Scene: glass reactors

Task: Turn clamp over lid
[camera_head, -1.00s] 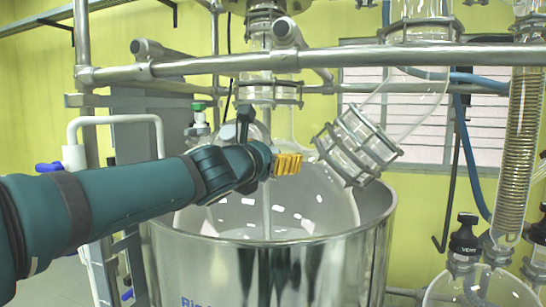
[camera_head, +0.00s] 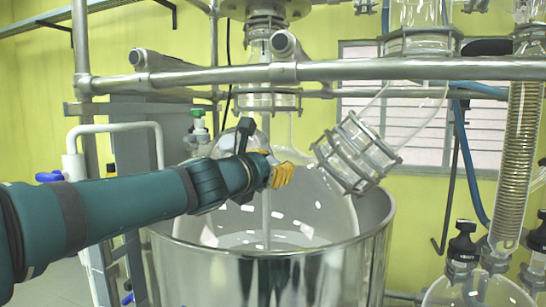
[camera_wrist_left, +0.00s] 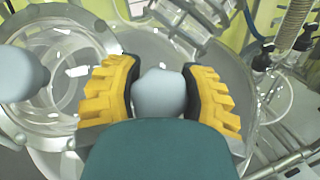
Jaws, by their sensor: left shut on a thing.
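My left gripper (camera_head: 284,173) reaches in from the left, in front of the glass vessel and above the rim of the steel pot. In the left wrist view its yellow ridged fingers (camera_wrist_left: 160,92) are closed around a smooth, rounded grey piece (camera_wrist_left: 159,92). Whether this piece belongs to a clamp I cannot tell; in the head view the fingers hide it. A metal clamp ring (camera_head: 350,150) sits around a tilted glass neck just right of the gripper, apart from it. I cannot make out a separate lid. My right gripper is in neither view.
The wide steel pot (camera_head: 280,270) stands below, with the large glass vessel (camera_head: 315,205) in it. A horizontal steel rail (camera_head: 400,69) crosses above the gripper. Black-capped glassware (camera_head: 462,245) and a coiled glass column (camera_head: 515,150) stand at the right.

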